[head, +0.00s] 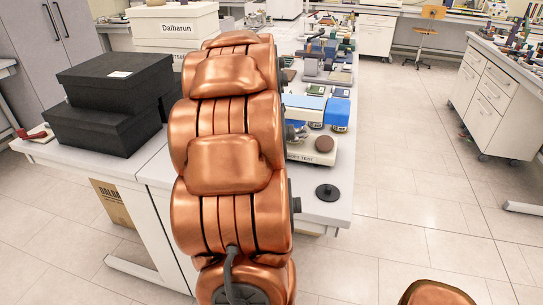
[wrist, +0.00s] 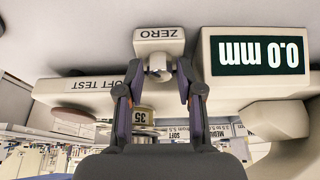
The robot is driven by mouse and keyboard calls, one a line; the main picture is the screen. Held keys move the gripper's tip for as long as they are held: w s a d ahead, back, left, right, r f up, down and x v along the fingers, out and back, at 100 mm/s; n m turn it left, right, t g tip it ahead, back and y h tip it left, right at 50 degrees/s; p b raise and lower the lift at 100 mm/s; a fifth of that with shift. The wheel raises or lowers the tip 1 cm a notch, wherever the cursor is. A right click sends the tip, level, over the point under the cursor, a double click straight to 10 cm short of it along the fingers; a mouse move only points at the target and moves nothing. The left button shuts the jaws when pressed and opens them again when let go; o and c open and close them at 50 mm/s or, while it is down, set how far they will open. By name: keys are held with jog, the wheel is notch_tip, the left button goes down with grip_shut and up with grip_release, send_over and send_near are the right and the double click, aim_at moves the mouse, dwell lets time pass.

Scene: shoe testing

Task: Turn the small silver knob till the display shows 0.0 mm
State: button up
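In the wrist view, which is upside down, the display (wrist: 256,52) reads 0.0 mm in white digits on dark green. The small silver knob (wrist: 157,72) sits at the cream block labelled ZERO (wrist: 159,34). My gripper (wrist: 158,76) is open, with one finger on each side of the knob and a gap visible on both sides. Whether the tips reach fully along the knob is hard to tell. In the head view the gripper and knob are hidden behind my copper arm. Part of the tester (head: 310,155) shows beside the arm, with a brown disc on it.
Black boxes (head: 112,100) and a white box labelled Dalbarun (head: 173,24) stand left of my arm. A black disc (head: 328,192) lies near the table's front corner. Blue parts (head: 337,114) stand at the tester's right. Several shoe-test items lie farther back.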

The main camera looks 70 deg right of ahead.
jog(key=v, duration=1.2)
dwell(0.5)
jog(key=w+a+f+n+y+p, duration=0.1)
jog(key=w+a+n, duration=0.3)
jog(key=a, duration=0.7)
jog(key=w+a+f+n+y+p, duration=0.1)
jog(key=w+a+f+n+y, duration=0.3)
jog(key=a, duration=0.8)
jog(key=s+a+f+n+g, duration=0.1)
jog(key=s+a+n, duration=0.3)
jog(key=a, duration=0.6)
jog(key=s+a+f+n+g+p, duration=0.1)
jog(key=s+a+n, duration=0.3)
jog(key=a, duration=0.7)
jog(key=shift+s+a+n+h, duration=0.15)
jog(key=shift+s+n+h, duration=0.2)
jog(key=shift+s, duration=0.9)
